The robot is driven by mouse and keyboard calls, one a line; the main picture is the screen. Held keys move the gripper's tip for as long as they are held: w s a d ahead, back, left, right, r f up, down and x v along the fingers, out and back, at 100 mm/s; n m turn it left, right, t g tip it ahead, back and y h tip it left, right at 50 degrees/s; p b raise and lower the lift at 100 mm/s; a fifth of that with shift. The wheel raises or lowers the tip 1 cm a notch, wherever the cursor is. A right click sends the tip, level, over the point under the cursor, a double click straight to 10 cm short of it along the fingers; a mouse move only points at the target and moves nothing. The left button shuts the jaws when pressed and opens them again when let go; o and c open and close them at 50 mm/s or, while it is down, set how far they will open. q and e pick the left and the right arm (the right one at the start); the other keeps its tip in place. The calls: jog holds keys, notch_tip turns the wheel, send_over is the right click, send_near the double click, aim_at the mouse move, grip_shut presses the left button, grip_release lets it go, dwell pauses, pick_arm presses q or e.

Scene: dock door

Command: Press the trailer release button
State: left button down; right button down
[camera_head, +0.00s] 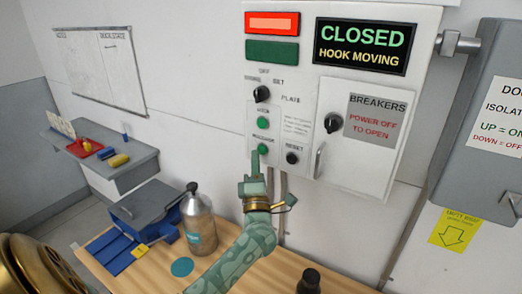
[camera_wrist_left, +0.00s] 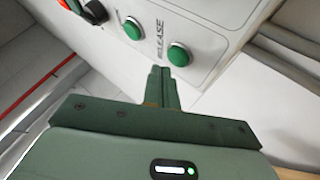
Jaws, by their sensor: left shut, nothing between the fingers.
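The green release button (camera_head: 262,148) is the lower of two green buttons on the grey control box (camera_head: 340,185). It also shows in the left wrist view (camera_wrist_left: 179,54), beside the word RELEASE. The other green button (camera_head: 262,122) sits above it and shows in the left wrist view (camera_wrist_left: 132,28). My left gripper (camera_head: 255,160) is shut and empty, its fingers pointing up at the box. In the left wrist view its fingertips (camera_wrist_left: 160,72) are just below and left of the release button; I cannot tell whether they touch. My right gripper is not in view.
The display (camera_head: 360,46) reads CLOSED, HOOK MOVING. The red lamp (camera_head: 272,23) is lit; the green one (camera_head: 272,52) looks dark. A black reset button (camera_head: 292,158) and a breaker door (camera_head: 358,140) are close by. A bottle (camera_head: 198,220) stands on the wooden bench below.

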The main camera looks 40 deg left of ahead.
pick_arm(q)
jog(key=s, duration=0.1)
jog(key=s+p, duration=0.1)
jog(key=s, duration=0.1)
jog(key=s+p, duration=0.1)
jog(key=s, duration=0.1)
jog(key=shift+d, duration=0.25)
jog(key=shift+f, duration=0.1)
dwell(0.5)
